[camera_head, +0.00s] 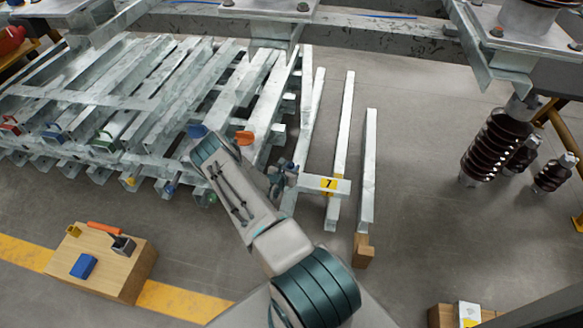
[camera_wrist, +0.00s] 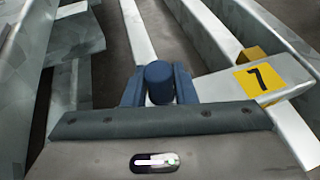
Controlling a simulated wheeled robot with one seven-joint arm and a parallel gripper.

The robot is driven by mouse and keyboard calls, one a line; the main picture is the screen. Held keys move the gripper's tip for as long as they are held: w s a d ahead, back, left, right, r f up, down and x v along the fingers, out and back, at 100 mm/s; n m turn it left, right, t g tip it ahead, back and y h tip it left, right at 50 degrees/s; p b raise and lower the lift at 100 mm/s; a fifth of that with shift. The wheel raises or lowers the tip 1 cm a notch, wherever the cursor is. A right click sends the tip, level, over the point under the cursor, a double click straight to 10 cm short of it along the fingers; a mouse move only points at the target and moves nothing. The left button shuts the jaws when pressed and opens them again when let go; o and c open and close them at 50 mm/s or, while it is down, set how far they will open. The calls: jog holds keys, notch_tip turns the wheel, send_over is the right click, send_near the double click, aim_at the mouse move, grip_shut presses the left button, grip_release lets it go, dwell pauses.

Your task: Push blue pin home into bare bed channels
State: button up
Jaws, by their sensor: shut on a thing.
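My gripper (camera_wrist: 159,90) is shut on a blue pin (camera_wrist: 159,77), whose rounded top shows between the two blue fingers in the wrist view. The pin's lower end is hidden. A pale metal bar with a yellow label "7" (camera_wrist: 262,80) lies just right of the fingers; the label also shows in the head view (camera_head: 328,184). Long galvanised channels (camera_wrist: 215,28) run away behind the fingers. In the head view, bare channels (camera_head: 341,140) lie right of the stacked rack, and my arm hides much of the gripper. I cannot tell whether the pin touches a channel.
A galvanised frame stack (camera_head: 90,95) with coloured end pieces fills the left. A wooden block (camera_head: 125,268) holds a blue item (camera_head: 83,266) and an orange-handled tool (camera_head: 104,228). Brown insulators (camera_head: 490,150) stand at right. Steel beams cross the top. The floor right of the channels is open.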

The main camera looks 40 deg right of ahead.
jog(key=shift+f+b, duration=0.9)
jog(key=shift+f, duration=0.45)
jog(key=o, duration=1.1)
jog(key=p+v, duration=0.5)
jog(key=v, duration=0.8)
jog(key=shift+s+a+r, duration=0.1)
jog(key=shift+a+r, duration=0.1)
jog(key=shift+a, duration=0.15)
